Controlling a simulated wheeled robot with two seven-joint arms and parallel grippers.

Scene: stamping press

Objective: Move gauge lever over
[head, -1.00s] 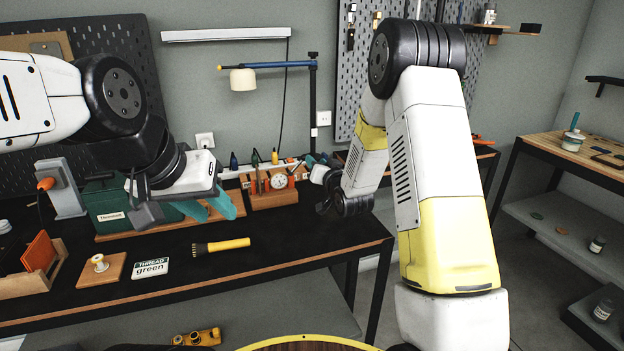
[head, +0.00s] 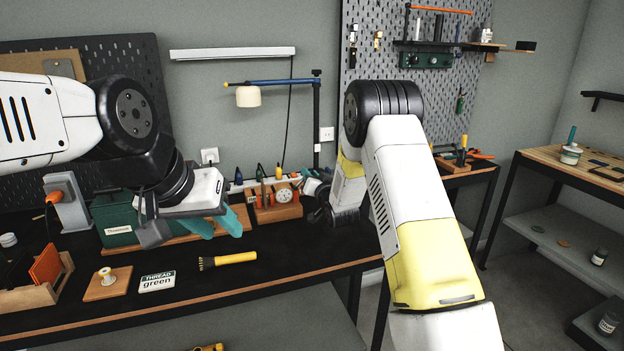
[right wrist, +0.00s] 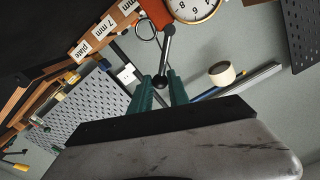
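The gauge (head: 284,195) has a round white dial and sits in a wooden block on the black bench. Its dial (right wrist: 194,8) is partly cut off at the top of the right wrist view. A dark lever (right wrist: 164,55) with a ball at each end stands near it, beside an orange part. My right gripper (right wrist: 160,92) has its two green fingers apart, with the lever's lower ball between their tips; contact is unclear. In the head view my right gripper (head: 314,178) is just right of the gauge, partly hidden. My left gripper (head: 218,224) is open and empty above the bench.
A desk lamp (head: 249,96) stands behind the gauge. The bench front centre is clear.

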